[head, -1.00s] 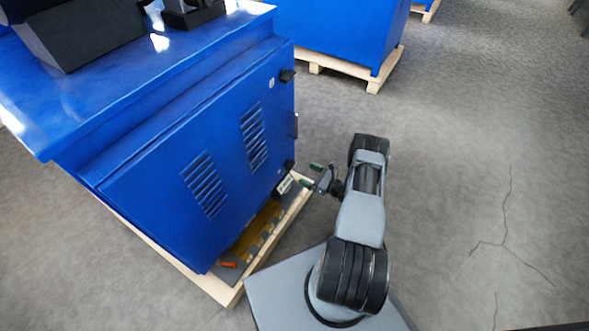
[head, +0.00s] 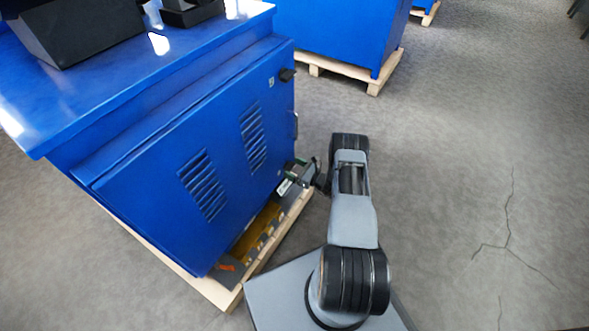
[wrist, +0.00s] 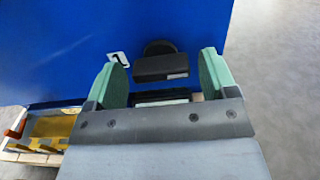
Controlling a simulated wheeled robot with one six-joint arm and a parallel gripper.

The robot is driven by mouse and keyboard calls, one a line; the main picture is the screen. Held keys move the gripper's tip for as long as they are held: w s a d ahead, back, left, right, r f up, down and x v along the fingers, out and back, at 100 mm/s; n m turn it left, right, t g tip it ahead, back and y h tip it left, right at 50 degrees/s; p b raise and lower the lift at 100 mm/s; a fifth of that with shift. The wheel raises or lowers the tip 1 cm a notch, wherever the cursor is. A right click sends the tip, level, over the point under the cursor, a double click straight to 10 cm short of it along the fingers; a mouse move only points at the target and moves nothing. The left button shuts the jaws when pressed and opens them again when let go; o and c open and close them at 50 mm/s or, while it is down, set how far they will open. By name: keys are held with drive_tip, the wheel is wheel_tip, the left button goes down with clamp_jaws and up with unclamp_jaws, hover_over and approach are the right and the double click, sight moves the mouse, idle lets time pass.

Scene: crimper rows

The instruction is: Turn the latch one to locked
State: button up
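The blue cabinet door (head: 225,150) carries a black latch near its lower right corner. In the wrist view this black latch (wrist: 162,65) has a round base and a handle bar lying horizontal. A small white label with a dark mark (wrist: 119,57) sits left of it; the mark looks like a 1. My gripper (wrist: 164,55) is open, its two green fingers apart on either side of the latch handle. Whether they touch it I cannot tell. In the head view my gripper (head: 296,168) is at the door's lower right corner and hides most of this latch.
A second black latch (head: 287,74) and a handle (head: 295,125) are higher on the cabinet. The cabinet stands on a wooden pallet (head: 215,290), with an orange item (head: 227,267) under the door. Another blue cabinet (head: 335,30) stands behind. The grey floor to the right is clear.

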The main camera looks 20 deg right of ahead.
drive_tip(key=c, duration=0.7)
drive_tip(key=shift+c, duration=0.2)
drive_tip(key=n+b, duration=0.2)
drive_tip(key=n, duration=0.3)
drive_tip(key=n+b, duration=0.2)
drive_tip(key=n, duration=0.2)
drive_tip(key=n+b, duration=0.1)
drive_tip(key=n, duration=0.4)
drive_tip(key=shift+s+a+f+n+b, duration=0.1)
drive_tip(key=shift+a+f+n+b, duration=0.05)
drive_tip(key=shift+f+n+b, duration=0.2)
drive_tip(key=shift+r+n+b, duration=0.1)
drive_tip(key=shift+n+b, duration=0.65)
drive_tip(key=shift+n, duration=0.9)
drive_tip(key=o, duration=0.9)
